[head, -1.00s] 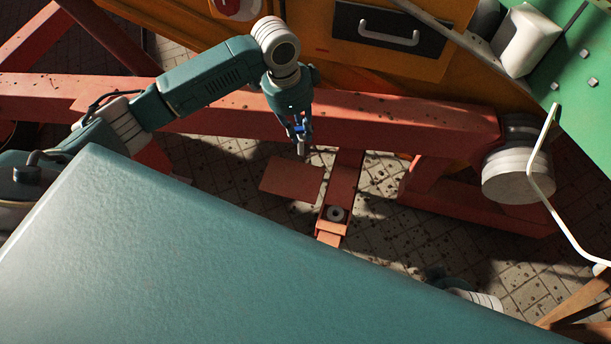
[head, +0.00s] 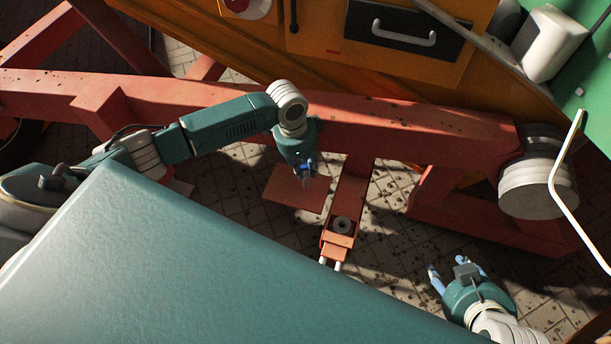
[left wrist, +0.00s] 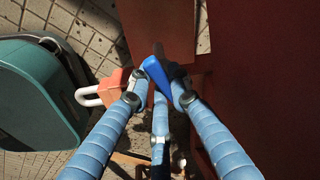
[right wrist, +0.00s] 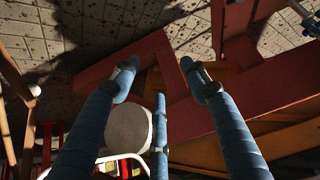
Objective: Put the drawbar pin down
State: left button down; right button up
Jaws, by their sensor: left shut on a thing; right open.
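My left gripper (head: 306,172) is shut on the drawbar pin, above the small red plate (head: 296,190) beside the red drawbar (head: 348,190). In the left wrist view the drawbar pin (left wrist: 155,72) shows a bright blue part between the fingertips and a dark end beyond. The red plate (left wrist: 160,25) lies behind it there; I cannot tell whether the pin touches it. In the head view the pin is mostly hidden by the fingers. My right gripper (head: 456,272) is open and empty, low over the tiled floor at the right; its spread fingers show in the right wrist view (right wrist: 158,78).
A long red beam (head: 410,125) runs behind the drawbar, with a grey-white cylinder (head: 538,188) at its right end. An orange cabinet (head: 330,50) stands behind. A white bent rail (head: 565,170) is at the right.

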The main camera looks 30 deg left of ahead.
aim_at(305, 176)
pick_arm(q)
notch_tip(305, 176, down, 4)
jog(key=shift+r+b, duration=0.2)
jog(key=shift+b, duration=0.45)
pick_arm(e)
jog(key=w+a+r+t+y, duration=0.1)
jog(key=w+a+r+t, duration=0.1)
jog(key=w, duration=0.4)
notch_tip(305, 176, up, 2)
jog(key=shift+w+r+t, duration=0.2)
jog(key=shift+r+t, duration=0.05)
jog(key=shift+t, duration=0.45)
pick_arm(q)
jog(key=shift+f, duration=0.15)
pick_arm(e)
jog(key=shift+a, duration=0.1)
pick_arm(q)
jog(key=c, duration=1.6)
grip_release()
